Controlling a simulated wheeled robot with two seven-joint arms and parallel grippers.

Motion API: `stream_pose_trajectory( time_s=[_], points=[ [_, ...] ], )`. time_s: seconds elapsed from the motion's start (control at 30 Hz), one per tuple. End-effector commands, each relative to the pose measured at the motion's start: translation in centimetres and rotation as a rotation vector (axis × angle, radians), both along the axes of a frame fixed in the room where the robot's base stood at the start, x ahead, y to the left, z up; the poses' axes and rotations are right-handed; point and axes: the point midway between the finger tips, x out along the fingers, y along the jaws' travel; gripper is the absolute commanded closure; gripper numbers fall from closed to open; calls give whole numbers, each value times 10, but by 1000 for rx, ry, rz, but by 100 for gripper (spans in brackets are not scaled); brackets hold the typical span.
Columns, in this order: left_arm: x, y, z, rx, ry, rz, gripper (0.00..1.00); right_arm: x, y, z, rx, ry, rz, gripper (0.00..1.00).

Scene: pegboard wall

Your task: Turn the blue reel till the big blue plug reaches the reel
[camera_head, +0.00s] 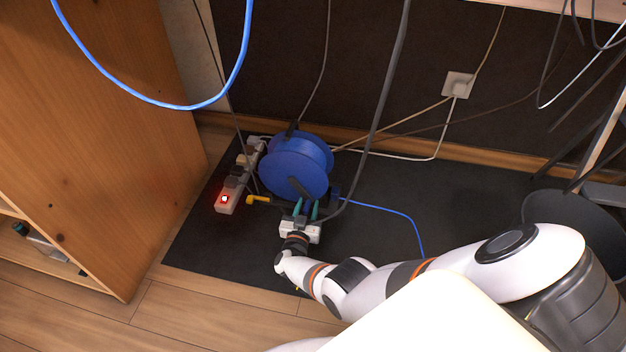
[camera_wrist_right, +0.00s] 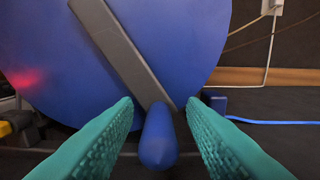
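The blue reel (camera_head: 296,165) stands on the dark mat and fills the upper left of the right wrist view (camera_wrist_right: 60,65). A dark crank bar (camera_wrist_right: 118,42) crosses its face, with a blue knob (camera_wrist_right: 158,140) at its lower end. My right gripper (camera_head: 306,208) is in front of the reel's lower side. Its teal fingers are open on either side of the knob, with gaps showing. A blue block, apparently the big blue plug (camera_wrist_right: 213,98), sits close by the reel's right edge. It also shows in the head view (camera_head: 335,192), with a blue cable. My left gripper is out of view.
A power strip (camera_head: 228,196) with a red light lies left of the reel. A yellow piece (camera_head: 257,199) lies beside it. A wooden cabinet (camera_head: 95,130) stands at the left.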

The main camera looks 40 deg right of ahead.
Motion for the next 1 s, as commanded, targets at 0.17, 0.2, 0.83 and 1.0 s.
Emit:
stream_pose_trajectory(
  time_s=[0.17, 0.2, 0.83, 1.0],
  points=[
    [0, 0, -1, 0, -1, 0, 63, 1, 1, 0, 1, 1, 0, 63],
    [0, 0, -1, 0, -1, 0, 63, 1, 1, 0, 1, 1, 0, 63],
    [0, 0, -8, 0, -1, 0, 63, 3, 3, -6, 25, -26, 0, 100],
    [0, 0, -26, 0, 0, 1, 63, 13, 12, -13, 86, -98, -1, 100]
  ],
)
